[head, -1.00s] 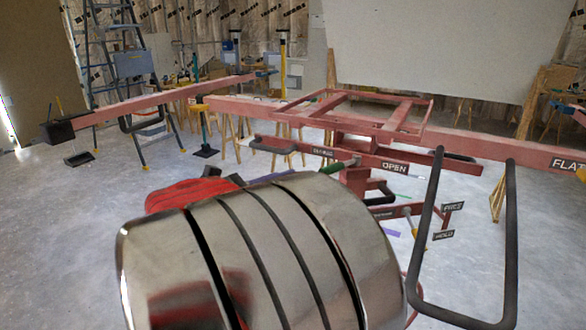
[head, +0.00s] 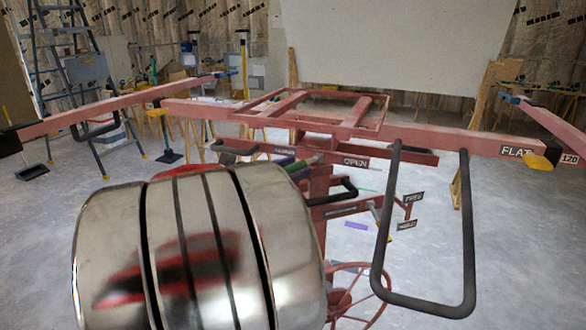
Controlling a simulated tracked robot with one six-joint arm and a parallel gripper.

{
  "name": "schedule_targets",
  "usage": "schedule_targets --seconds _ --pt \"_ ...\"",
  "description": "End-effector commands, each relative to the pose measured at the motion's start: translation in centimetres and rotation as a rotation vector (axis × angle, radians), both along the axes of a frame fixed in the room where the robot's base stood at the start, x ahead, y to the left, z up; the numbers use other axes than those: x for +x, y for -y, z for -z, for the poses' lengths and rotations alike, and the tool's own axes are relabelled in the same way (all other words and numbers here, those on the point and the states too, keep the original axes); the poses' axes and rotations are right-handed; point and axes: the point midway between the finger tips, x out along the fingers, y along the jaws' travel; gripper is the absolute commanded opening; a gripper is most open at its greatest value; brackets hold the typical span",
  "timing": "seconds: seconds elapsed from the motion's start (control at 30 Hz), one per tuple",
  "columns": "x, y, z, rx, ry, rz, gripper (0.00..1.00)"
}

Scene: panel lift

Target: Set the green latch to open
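The panel lift is a red metal frame, and its top cradle (head: 375,112) stands in the middle of the head view. The green latch (head: 299,166) shows as a short green bar just left of the OPEN label (head: 356,162). Its left part is hidden behind my chrome arm link, so I cannot tell how it is set. My gripper is not visible; the large arm link covers the lower left. I cannot tell whether my gripper touches the latch.
A black U-shaped handle (head: 470,240) hangs in front at right. A red handwheel (head: 350,297) is below. A yellow-tipped lever (head: 540,162) is by the FLAT label. A ladder (head: 75,85) stands back left. The floor at right is clear.

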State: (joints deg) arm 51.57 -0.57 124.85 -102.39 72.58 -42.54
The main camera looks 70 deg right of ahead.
Motion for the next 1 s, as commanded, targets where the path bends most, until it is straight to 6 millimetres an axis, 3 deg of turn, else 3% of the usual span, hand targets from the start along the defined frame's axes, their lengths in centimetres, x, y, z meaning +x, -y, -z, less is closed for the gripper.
schedule_targets --seconds 0.4,0.9,1.0 --pt "-0.42 0.68 0.02 0.001 0.000 0.000 0.36" --pt "-0.44 0.66 0.02 0.000 0.000 0.001 0.02" --pt "-0.44 0.67 0.02 0.000 0.000 0.001 0.00"
